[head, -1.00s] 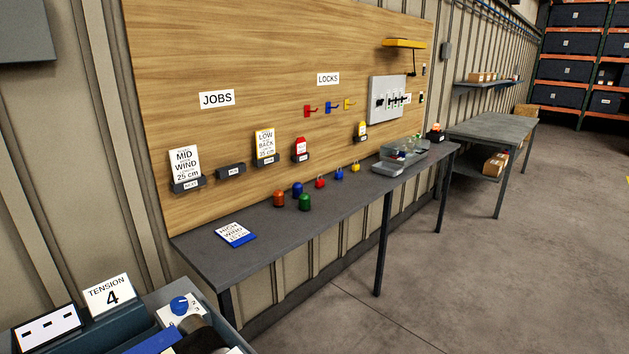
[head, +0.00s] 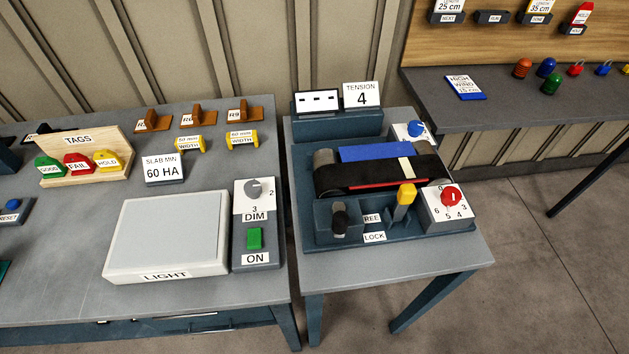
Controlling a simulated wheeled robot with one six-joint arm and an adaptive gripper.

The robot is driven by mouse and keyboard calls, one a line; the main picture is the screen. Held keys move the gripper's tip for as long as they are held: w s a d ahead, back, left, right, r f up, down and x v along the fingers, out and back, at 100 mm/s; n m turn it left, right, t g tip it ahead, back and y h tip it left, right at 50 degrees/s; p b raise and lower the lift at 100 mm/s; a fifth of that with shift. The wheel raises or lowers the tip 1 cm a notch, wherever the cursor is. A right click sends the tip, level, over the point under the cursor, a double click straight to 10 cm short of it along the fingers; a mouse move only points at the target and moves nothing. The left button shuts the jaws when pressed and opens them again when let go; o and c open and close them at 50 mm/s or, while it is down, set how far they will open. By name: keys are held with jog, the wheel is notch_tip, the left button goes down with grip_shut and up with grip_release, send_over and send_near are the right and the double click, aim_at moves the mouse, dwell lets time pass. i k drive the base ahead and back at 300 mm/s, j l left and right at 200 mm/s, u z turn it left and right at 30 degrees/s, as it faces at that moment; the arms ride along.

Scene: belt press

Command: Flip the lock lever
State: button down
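The belt press (head: 312,232) stands on a small grey table in the head view. A black belt (head: 385,172) runs over its rollers. On its front, a FREE label (head: 371,218) sits above a LOCK label (head: 374,237). A black-knobbed lever (head: 339,220) stands just left of these labels, and a yellow-topped lever (head: 406,195) stands upright to their right. I cannot tell from the picture which of the two the labels belong to. My gripper is not in view.
A red dial (head: 452,197) sits at the press's right corner, a blue knob (head: 416,128) behind it. A TENSION 4 card (head: 361,95) stands at the back. The left bench holds a light box (head: 168,235) and a DIM control (head: 256,240). Floor at right is clear.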

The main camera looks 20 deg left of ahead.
aim_at(406, 194)
jog(key=i+l+u, duration=0.15)
jog(key=l+u, duration=0.3)
jog(key=i+l+u, duration=0.15)
jog(key=l+u, duration=0.15)
jog(key=u, duration=0.15)
jog(key=l+u, duration=0.85)
jog(key=k+l+u, duration=0.1)
jog(key=l, duration=0.35)
jog(key=k+l+u, duration=0.1)
jog(key=l, duration=0.35)
jog(key=k+l, duration=0.1)
jog(key=l, duration=0.3)
jog(key=k+l+u, duration=0.15)
jog(key=l, duration=0.3)
jog(key=k+l+u, duration=0.1)
jog(key=l, duration=0.3)
jog(key=k+l+u, duration=0.1)
jog(key=l, duration=0.35)
jog(key=k+l, duration=0.15)
jog(key=l, duration=0.2)
jog(key=k+l, duration=0.1)
jog(key=l, duration=0.2)
jog(key=k+l, duration=0.15)
jog(key=l, duration=0.2)
jog(key=k+l, duration=0.1)
jog(key=l, duration=0.2)
